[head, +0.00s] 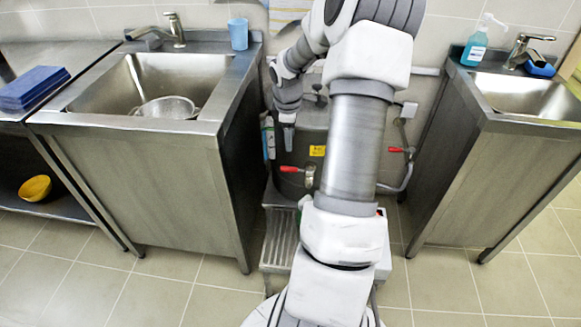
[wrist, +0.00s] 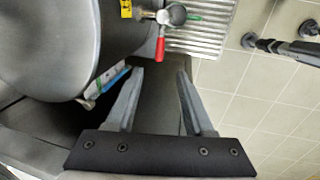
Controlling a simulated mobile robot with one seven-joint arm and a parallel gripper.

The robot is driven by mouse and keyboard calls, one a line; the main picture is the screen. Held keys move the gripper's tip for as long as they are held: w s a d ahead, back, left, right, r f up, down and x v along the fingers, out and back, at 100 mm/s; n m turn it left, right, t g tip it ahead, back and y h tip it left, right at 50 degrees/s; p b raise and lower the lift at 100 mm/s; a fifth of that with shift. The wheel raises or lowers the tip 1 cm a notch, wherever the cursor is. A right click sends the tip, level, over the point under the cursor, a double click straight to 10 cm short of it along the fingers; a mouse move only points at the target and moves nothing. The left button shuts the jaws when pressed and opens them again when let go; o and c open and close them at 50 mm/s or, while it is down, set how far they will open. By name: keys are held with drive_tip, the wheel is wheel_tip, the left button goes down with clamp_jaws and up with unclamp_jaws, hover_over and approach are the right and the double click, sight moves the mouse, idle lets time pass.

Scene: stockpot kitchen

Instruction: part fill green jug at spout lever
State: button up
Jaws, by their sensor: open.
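The steel stockpot (head: 312,130) stands between the two sinks; its curved wall fills the upper left of the wrist view (wrist: 70,45). The spout (head: 309,178) has a red lever (head: 290,169) pointing left. In the wrist view the red lever (wrist: 160,48) hangs below the spout (wrist: 177,14). My gripper (head: 288,141) points down, above the red lever and beside the pot; its spread, empty fingers show in the wrist view (wrist: 160,74). Only a sliver of green shows under the spout, in the head view and in the wrist view; my arm hides the rest, so I cannot tell its shape.
A ribbed steel stand (head: 278,240) is below the spout. A second red lever (head: 396,150) sits on the pipe at right. Steel sink cabinets flank the pot; the left sink holds a colander (head: 168,107). A blue cup (head: 238,34) stands by that sink. Tiled floor in front is clear.

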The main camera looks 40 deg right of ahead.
sight(291, 168)
drive_tip(key=f+b, duration=0.1)
drive_tip(key=f, duration=0.3)
drive_tip(key=w+d+f+b, duration=0.1)
drive_tip(key=f+b, duration=0.1)
drive_tip(key=f, duration=0.3)
drive_tip(key=d+f+b, duration=0.1)
drive_tip(key=f, duration=0.4)
drive_tip(key=shift+w+d+f+b, duration=0.1)
drive_tip(key=shift+w+f+b, duration=0.2)
drive_tip(key=shift+w, duration=0.1)
drive_tip(key=shift+r, duration=0.1)
clamp_jaws()
idle(0.4)
